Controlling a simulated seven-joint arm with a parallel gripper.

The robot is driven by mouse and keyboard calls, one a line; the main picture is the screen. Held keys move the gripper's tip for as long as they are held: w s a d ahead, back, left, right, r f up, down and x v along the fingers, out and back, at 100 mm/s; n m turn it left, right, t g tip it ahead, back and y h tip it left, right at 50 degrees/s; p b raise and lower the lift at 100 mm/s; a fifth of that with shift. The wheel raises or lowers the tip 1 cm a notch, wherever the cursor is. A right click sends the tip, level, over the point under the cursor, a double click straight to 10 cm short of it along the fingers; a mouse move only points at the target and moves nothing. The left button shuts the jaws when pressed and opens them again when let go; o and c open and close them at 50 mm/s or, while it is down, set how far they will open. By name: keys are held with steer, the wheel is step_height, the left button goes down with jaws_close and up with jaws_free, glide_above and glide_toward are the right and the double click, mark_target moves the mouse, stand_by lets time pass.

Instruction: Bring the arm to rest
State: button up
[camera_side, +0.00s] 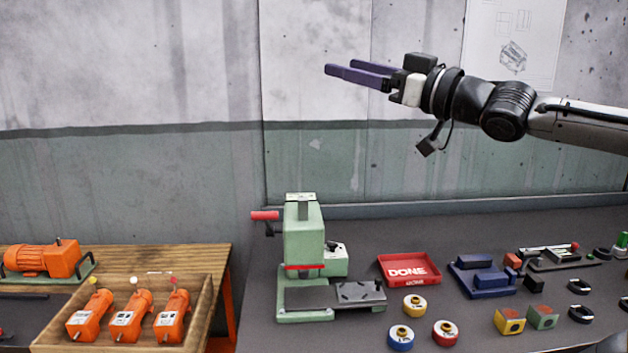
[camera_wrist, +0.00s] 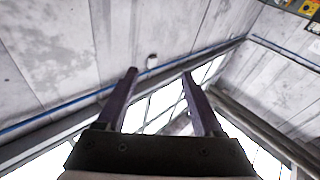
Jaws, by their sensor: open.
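My gripper (camera_side: 356,73) is held high above the bench in the side view, with the arm stretched out from the right edge. Its two purple fingers point left, are spread apart and hold nothing. In the wrist view the open gripper (camera_wrist: 160,75) shows both fingers with a gap between them, against walls and a bright window. No object is near the fingers in either view.
Below on the dark bench (camera_side: 350,230) stand a green press (camera_side: 303,240), a red DONE tray (camera_side: 408,268), a blue fixture (camera_side: 481,276), several rings and small blocks. A wooden box (camera_side: 205,300) of orange motors is at lower left. The air around the gripper is clear.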

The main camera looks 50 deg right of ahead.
steer(key=s+f+g, duration=0.4)
steer(key=s+f, duration=0.2)
steer(key=f, duration=0.5)
steer(key=s+f+m+g, duration=0.1)
steer(key=s+f+g, duration=0.4)
steer(key=f, duration=0.7)
steer(key=s+f+g, duration=0.5)
steer(key=s+f, duration=0.2)
steer(key=f, duration=0.4)
steer(key=shift+s+f+m+h, duration=0.3)
steer(key=shift+s, duration=0.1)
